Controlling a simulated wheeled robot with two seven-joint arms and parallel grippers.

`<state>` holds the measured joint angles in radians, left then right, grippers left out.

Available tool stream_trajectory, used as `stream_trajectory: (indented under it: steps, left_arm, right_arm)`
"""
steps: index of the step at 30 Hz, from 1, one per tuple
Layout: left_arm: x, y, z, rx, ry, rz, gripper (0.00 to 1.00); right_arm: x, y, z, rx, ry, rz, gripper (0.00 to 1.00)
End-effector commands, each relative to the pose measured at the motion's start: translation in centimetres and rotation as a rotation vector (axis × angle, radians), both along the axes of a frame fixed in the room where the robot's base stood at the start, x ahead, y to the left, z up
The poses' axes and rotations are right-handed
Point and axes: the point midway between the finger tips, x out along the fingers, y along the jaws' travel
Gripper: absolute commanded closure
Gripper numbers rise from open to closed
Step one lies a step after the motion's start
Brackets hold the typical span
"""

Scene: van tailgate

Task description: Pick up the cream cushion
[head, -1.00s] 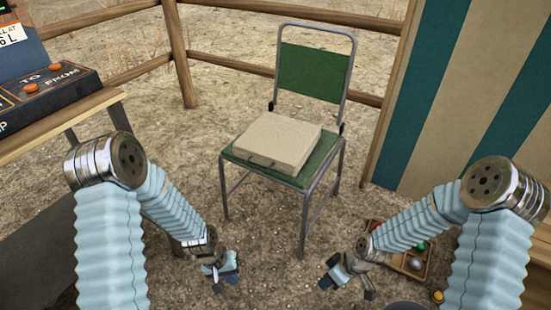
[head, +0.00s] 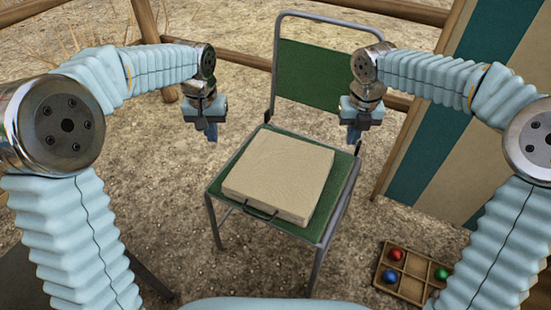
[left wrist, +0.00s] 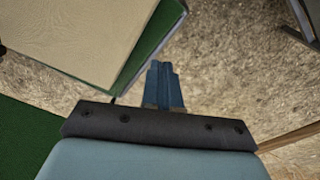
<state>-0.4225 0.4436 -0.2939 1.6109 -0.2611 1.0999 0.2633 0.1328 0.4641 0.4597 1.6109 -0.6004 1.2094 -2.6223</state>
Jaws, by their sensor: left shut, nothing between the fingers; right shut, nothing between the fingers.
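The cream cushion (head: 278,176), a square pad with a dark handle on its front edge, lies flat on the green seat of the folding chair (head: 338,195). In the left wrist view the cushion (left wrist: 75,35) shows at the upper left, with the green seat edge beside it. My left gripper (head: 211,136) is shut and empty, pointing down left of the chair and apart from the cushion. Its closed blue fingers (left wrist: 164,88) show in the left wrist view. My right gripper (head: 353,137) is shut and empty, pointing down near the chair's right back corner, apart from the cushion.
The chair's green backrest (head: 328,75) rises behind the seat. A wooden divided tray (head: 408,271) with coloured balls stands on the ground at lower right. A striped panel (head: 430,120) stands at right. A wooden rail fence (head: 240,57) runs behind. Bare gravel lies left of the chair.

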Motion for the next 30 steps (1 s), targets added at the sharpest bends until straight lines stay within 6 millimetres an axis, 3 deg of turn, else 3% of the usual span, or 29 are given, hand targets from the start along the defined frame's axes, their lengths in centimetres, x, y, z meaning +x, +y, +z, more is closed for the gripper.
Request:
stream_trajectory:
  steps: [9, 14, 30]
  left_arm:
    - [0.0, 0.0, -0.1, 0.000, 0.001, 0.000, 1.00]
    - [0.0, 0.0, -1.3, 0.001, 0.004, -0.001, 1.00]
    - [0.7, 0.0, -11.5, 0.001, 0.004, -0.001, 1.00]
  right_arm:
    - [0.0, 0.0, -0.1, 0.000, 0.001, 0.000, 1.00]
    - [0.0, 0.0, -1.3, 0.001, 0.003, -0.001, 1.00]
    - [0.7, 0.0, -11.5, 0.001, 0.004, -0.001, 1.00]
